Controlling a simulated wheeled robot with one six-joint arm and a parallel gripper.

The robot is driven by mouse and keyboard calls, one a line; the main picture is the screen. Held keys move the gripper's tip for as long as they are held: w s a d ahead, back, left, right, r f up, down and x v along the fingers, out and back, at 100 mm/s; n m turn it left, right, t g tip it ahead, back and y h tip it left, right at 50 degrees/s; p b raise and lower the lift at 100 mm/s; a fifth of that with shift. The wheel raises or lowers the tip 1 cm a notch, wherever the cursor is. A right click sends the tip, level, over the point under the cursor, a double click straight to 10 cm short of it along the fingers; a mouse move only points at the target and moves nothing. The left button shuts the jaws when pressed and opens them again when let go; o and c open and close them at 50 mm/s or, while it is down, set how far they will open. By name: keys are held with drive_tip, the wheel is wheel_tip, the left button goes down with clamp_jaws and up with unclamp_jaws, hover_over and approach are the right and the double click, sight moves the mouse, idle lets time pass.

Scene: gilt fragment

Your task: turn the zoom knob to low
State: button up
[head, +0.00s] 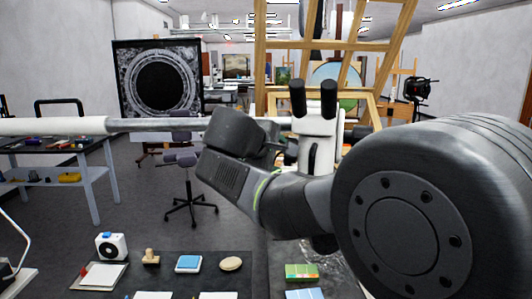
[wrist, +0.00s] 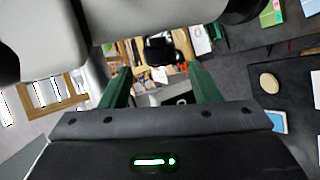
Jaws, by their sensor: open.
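The microscope (head: 319,135), white with two black eyepieces, stands behind my arm in the head view. My arm covers much of its lower part, and I cannot make out the zoom knob there. In the wrist view a large pale grey body (wrist: 50,45) with dark rounded parts at its sides fills the top left, very close; it looks like the microscope, but I cannot tell which part is the knob. My gripper (wrist: 158,70) shows two green fingers, apart and with nothing between them. The fingers are hidden in the head view.
A dark mat (head: 215,284) in front holds a white boxy device (head: 111,246), a wooden stamp (head: 151,257), a blue pad (head: 189,263) and a beige oval (head: 231,264). A green block (head: 301,271) lies right of it. A wooden easel frame (head: 260,60) and a stool (head: 188,190) stand behind.

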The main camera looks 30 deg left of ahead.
sight(286, 158)
drive_tip(key=b+v, duration=0.1)
drive_tip(key=v, duration=0.6)
drive_tip(key=shift+s+r, duration=0.15)
drive_tip(key=shift+s, duration=0.15)
drive_tip(key=shift+w, duration=0.15)
drive_tip(key=p+x, duration=0.2)
drive_tip(key=x, duration=1.1)
drive_tip(key=shift+w+f, duration=0.25)
drive_tip(key=shift+w, duration=0.05)
drive_tip(key=shift+s+r, duration=0.1)
drive_tip(key=shift+s, duration=0.05)
